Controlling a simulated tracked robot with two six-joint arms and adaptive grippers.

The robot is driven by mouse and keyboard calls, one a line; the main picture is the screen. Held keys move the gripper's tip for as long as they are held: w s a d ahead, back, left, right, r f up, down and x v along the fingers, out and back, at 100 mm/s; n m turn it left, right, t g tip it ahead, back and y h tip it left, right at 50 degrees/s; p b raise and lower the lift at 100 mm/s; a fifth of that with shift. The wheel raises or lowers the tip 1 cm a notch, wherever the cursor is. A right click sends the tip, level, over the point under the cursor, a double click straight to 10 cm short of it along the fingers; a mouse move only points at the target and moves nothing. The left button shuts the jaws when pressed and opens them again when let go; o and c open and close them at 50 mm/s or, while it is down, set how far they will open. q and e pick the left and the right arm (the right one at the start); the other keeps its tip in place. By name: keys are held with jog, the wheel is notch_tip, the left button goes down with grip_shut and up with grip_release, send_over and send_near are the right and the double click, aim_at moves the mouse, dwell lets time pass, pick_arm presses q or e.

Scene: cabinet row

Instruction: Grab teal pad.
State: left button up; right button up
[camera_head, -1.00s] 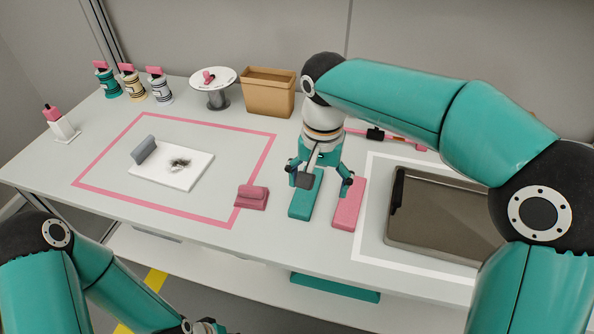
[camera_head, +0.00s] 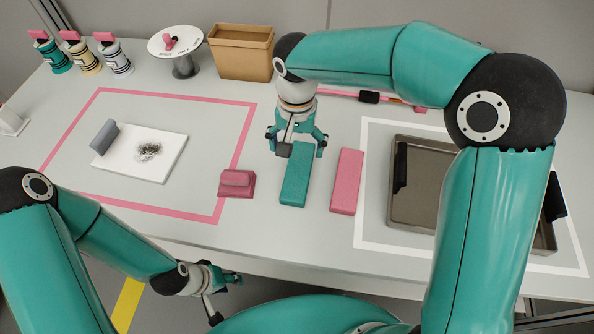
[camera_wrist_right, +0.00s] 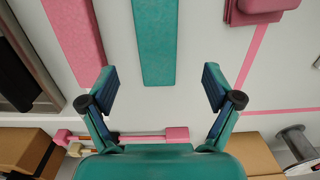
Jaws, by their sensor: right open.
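The teal pad (camera_head: 294,180) lies flat on the table between a pink block and a pink pad (camera_head: 347,181). In the right wrist view, the teal pad (camera_wrist_right: 155,38) lies beyond the fingertips, roughly in line with the gap between them. My right gripper (camera_head: 301,148) is open and empty, pointing down near the far end of the teal pad. In the right wrist view, its two fingers (camera_wrist_right: 160,88) are spread apart with nothing between them. My left gripper (camera_head: 222,296) is low at the front edge of the table, its finger opening unclear.
The pink block (camera_head: 237,183) sits left of the teal pad. A grey tray (camera_head: 425,230) stands at right. A white board (camera_head: 140,165) with a grey block (camera_head: 104,137) lies at left. A brown box (camera_head: 241,52), a round stand (camera_head: 176,43) and several spools line the back.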

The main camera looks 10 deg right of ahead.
aim_at(298, 171)
jog(key=f, duration=0.8)
jog(key=shift+s+d, duration=0.1)
jog(key=shift+s, duration=0.25)
jog(key=shift+c, duration=0.3)
jog(key=c, duration=1)
